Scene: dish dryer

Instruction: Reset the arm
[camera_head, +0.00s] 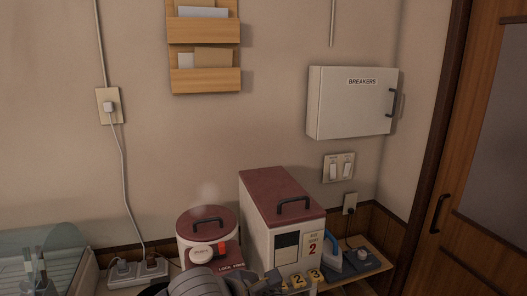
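A grey arm link of mine (198,283) shows at the bottom centre, in front of a round pot. A dark part of what looks like its gripper (264,285) lies to its right, close to the yellow number tabs (299,281). The arm seems to be my left one. The fingers are cut off or too small to tell open from shut, and I see nothing clearly held. No second gripper shows.
A steaming red-lidded pot (207,224) stands beside a tall red-lidded box (280,205). A blue iron-like object (333,256) sits at right. A glass-covered case (45,252) is at left. A breaker box (351,104) and a wooden letter rack (205,55) hang above.

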